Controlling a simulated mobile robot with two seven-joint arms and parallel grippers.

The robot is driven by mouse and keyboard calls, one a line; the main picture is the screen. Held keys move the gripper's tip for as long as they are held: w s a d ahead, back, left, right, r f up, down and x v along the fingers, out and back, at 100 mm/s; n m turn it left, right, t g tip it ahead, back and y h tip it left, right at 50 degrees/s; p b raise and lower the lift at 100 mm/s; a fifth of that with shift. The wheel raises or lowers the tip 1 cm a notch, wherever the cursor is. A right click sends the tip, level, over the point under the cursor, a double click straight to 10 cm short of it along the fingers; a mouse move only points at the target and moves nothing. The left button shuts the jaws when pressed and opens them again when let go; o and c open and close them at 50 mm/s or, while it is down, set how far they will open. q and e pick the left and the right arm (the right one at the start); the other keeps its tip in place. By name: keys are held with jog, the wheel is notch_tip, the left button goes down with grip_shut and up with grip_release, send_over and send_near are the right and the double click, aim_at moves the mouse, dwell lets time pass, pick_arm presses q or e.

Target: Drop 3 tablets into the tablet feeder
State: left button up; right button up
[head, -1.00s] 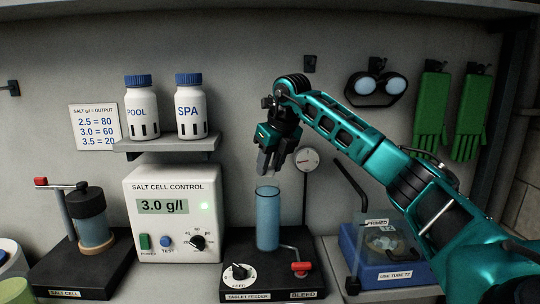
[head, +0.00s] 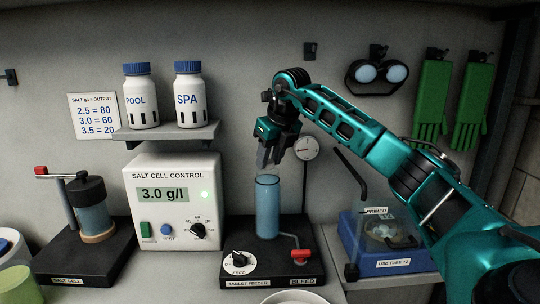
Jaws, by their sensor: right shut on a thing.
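The tablet feeder (head: 268,272) is a black base with a FEED dial and a red-handled bleed valve. Its clear blue tube (head: 268,212) stands upright with its mouth open at the top. My right gripper (head: 268,160) points down just above the tube mouth, apart from it. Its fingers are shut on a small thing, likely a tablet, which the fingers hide. No loose tablet can be made out clearly. My left gripper is not in view.
The salt cell control box (head: 177,210) stands left of the feeder and the salt cell (head: 92,215) farther left. A shelf (head: 170,133) holds two bottles. A blue tub (head: 385,245) is at right. A pale bowl rim (head: 295,298) shows at the bottom edge.

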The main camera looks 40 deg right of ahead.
jog(key=o, duration=1.1)
jog(key=shift+r, duration=3)
